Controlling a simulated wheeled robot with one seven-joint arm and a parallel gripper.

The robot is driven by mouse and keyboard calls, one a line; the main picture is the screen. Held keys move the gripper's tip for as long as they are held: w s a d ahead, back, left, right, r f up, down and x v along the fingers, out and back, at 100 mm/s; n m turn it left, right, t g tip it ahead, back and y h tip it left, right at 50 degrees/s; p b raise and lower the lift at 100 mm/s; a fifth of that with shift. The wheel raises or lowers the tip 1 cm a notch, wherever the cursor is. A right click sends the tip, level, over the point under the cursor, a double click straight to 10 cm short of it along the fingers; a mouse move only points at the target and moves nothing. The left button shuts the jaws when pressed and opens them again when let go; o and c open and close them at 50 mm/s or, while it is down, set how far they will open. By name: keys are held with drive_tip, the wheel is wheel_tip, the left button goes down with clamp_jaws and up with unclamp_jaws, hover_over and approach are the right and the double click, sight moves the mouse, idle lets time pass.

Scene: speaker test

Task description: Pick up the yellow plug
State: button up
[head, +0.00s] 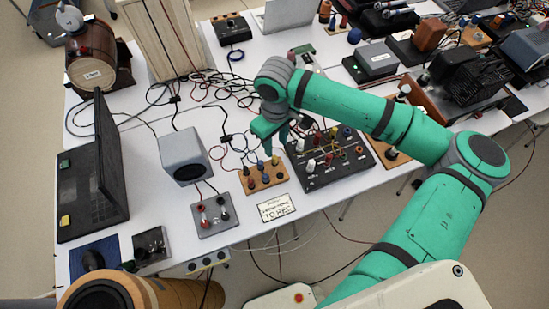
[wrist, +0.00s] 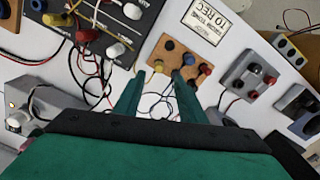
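The yellow plug (head: 275,160) stands upright on a small wooden board (head: 254,189), beside blue and red plugs. It also shows in the wrist view (wrist: 158,66), just beyond the gap between my fingertips. My gripper (head: 276,149) points down over the back of the board. Its two fingers are apart with nothing between them in the wrist view (wrist: 159,79). The yellow plug seems a little below the fingertips. The exact height between them is hard to tell.
A black panel (head: 345,178) with knobs and plugs lies right of the board. A grey speaker box (head: 185,155) stands to the left, and a grey terminal box (head: 214,222) lies at front left. A paper label (head: 276,207) lies in front. Loose cables run behind the board.

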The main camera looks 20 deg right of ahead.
sight(275, 157)
drive_tip(key=f, duration=0.8)
drive_tip(key=shift+w+f, duration=0.3)
drive_tip(key=shift+f, duration=0.1)
clamp_jaws()
